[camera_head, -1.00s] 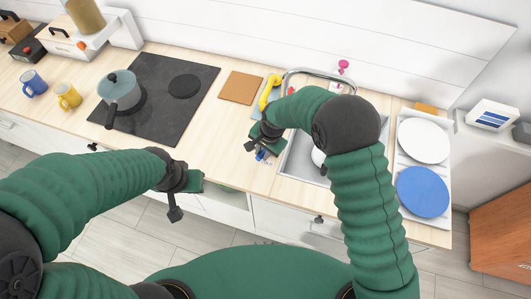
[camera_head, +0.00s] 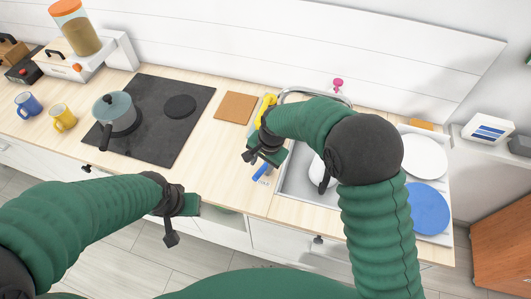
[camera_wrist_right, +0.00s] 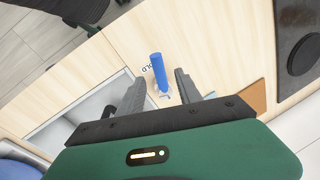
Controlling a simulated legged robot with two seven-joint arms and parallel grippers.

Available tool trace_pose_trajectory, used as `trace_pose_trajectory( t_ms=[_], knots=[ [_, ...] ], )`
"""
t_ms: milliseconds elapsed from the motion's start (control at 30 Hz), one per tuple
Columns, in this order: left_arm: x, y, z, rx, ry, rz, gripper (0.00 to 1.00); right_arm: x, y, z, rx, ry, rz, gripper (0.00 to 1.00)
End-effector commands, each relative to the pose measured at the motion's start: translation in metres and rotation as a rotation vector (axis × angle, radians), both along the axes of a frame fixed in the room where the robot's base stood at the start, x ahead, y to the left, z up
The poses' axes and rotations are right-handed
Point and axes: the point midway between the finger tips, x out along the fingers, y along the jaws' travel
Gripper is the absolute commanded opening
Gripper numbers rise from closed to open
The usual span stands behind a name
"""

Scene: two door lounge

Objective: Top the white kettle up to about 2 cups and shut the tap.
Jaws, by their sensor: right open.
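The white kettle (camera_head: 315,164) with a black handle sits in the sink (camera_head: 294,184), partly hidden by my right arm. The metal tap (camera_head: 318,92) arches at the back of the sink; its outlet is hidden, and I cannot see whether water runs. A blue lever (camera_head: 260,172) stands on the counter left of the sink. My right gripper (camera_head: 258,156) is open above it. In the right wrist view the blue lever (camera_wrist_right: 158,72) shows between the fingers of the gripper (camera_wrist_right: 146,82), apparently touching neither. My left gripper (camera_head: 180,215) hangs before the counter's front edge.
The hob (camera_head: 150,120) with a grey pot (camera_head: 114,112) and a brown board (camera_head: 236,108) are to the left. A white plate (camera_head: 424,157) and a blue plate (camera_head: 416,208) lie right of the sink. A pink knob (camera_head: 338,85) is behind the tap.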

Motion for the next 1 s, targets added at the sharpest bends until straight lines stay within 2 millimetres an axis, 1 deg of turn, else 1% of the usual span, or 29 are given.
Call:
trace_pose_trajectory(
  t_ms=[33, 200, 300, 400, 567, 1000],
  knots=[
    [0.0, 0.0, -0.006, 0.0, 0.0, 0.0, 0.0, 0.0, -0.002, 0.014, 0.002, -0.006, -0.001, 0.41],
    [0.0, 0.0, -0.013, 0.0, 0.0, 0.0, 0.0, -0.005, -0.01, 0.063, 0.003, -0.005, -0.002, 0.41],
    [0.0, 0.0, -0.016, 0.0, 0.0, 0.0, 0.0, -0.007, -0.013, 0.085, 0.002, -0.003, -0.002, 0.41],
    [0.0, 0.0, -0.017, 0.0, 0.0, 0.0, 0.0, -0.009, -0.016, 0.099, 0.0, 0.0, -0.002, 0.41],
    [0.0, 0.0, -0.017, 0.0, 0.0, 0.0, 0.0, -0.01, -0.017, 0.107, -0.001, 0.004, -0.002, 0.41],
    [0.0, 0.0, -0.017, 0.0, 0.0, 0.0, 0.0, -0.01, -0.017, 0.107, 0.0, 0.003, -0.001, 0.41]
  ],
)
